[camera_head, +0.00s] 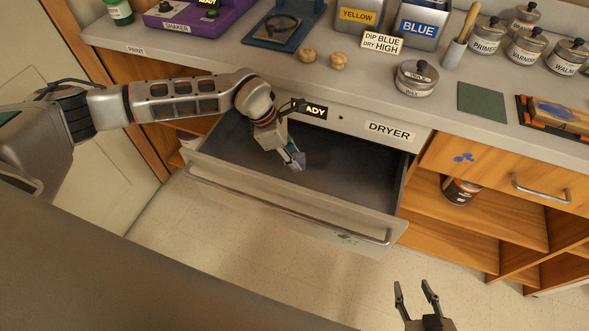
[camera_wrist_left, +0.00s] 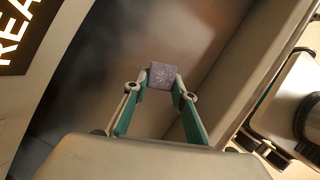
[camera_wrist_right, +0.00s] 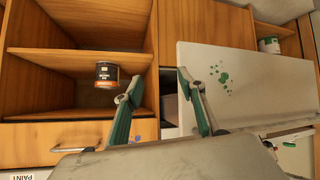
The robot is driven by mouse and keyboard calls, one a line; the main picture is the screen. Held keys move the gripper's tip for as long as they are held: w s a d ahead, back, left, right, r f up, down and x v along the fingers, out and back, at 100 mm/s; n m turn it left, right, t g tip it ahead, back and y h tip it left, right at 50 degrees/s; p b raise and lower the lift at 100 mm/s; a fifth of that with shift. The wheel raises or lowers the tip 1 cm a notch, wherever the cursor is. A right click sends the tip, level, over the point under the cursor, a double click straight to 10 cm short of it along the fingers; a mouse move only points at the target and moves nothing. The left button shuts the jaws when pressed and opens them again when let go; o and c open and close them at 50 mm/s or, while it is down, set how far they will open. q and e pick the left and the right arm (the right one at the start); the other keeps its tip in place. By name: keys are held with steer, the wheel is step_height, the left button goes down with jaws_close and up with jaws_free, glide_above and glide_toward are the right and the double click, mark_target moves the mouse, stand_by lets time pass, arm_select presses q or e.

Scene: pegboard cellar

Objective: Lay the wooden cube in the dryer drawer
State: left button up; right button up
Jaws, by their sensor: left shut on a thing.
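The cube (camera_wrist_left: 162,76) looks greyish purple with pale specks in the left wrist view. My left gripper (camera_wrist_left: 162,90) is shut on it, with one fingertip at each side. In the head view my left gripper (camera_head: 292,154) holds the cube (camera_head: 300,165) over the dryer drawer. The dryer drawer (camera_head: 290,212) is pulled open under the DRYER label, and its dark floor is bare. I cannot tell how far the cube is above that floor. My right gripper (camera_head: 413,288) is open and empty, low in front of the cabinets, outside the drawer.
The counter above holds yellow and blue dip cans (camera_head: 416,23), two small wooden knobs (camera_head: 324,58), a wax tin (camera_head: 416,77) and several finish tins. A dark can (camera_head: 461,190) stands on the open shelf right of the drawer. The floor in front is clear.

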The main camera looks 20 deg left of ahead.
mark_target(299, 177)
arm_select(q)
steer(key=shift+f, duration=0.85)
step_height(299, 177, down, 4)
steer(key=shift+f+b, duration=0.2)
steer(key=shift+b, duration=0.3)
steer(key=shift+r, duration=0.1)
steer(key=o, duration=1)
steer(key=shift+c, duration=0.2)
